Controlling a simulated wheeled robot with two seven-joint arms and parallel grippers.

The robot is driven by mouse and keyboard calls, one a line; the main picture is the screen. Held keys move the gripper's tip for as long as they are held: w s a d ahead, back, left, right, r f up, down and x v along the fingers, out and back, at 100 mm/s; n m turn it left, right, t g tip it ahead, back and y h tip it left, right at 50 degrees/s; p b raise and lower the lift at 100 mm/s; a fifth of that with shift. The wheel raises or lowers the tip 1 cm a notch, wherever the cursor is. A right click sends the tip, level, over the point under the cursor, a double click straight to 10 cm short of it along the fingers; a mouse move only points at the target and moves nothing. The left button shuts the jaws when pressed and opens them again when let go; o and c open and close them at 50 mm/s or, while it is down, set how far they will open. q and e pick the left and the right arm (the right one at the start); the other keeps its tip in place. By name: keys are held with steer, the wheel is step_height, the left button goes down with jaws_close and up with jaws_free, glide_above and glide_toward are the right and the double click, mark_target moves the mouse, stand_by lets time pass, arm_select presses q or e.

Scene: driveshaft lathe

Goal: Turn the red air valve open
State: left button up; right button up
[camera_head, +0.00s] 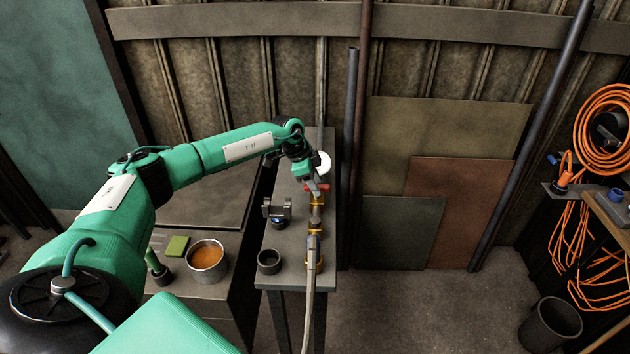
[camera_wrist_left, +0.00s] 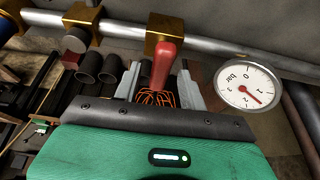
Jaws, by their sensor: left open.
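The red air valve handle (camera_head: 323,187) shows beside my left gripper (camera_head: 312,185) on the narrow bench in the head view. In the left wrist view the red handle (camera_wrist_left: 164,60) stands out from a brass valve body (camera_wrist_left: 166,27) on a metal pipe. It appears between the two grey fingers of my left gripper (camera_wrist_left: 160,84), which are apart. I cannot tell whether either finger touches the handle. A white pressure gauge (camera_wrist_left: 248,84) with a red needle sits right of the handle. My right gripper is not in view.
The narrow bench (camera_head: 283,255) carries brass pipe fittings (camera_head: 314,252), a black cup (camera_head: 269,261) and a hanging hose (camera_head: 307,320). A can of orange stuff (camera_head: 207,259) stands on the lower bench at left. Panels (camera_head: 460,195) lean on the wall at right, above clear floor.

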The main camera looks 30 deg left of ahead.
arm_select(q)
steer(key=shift+c, duration=0.2)
jaws_close()
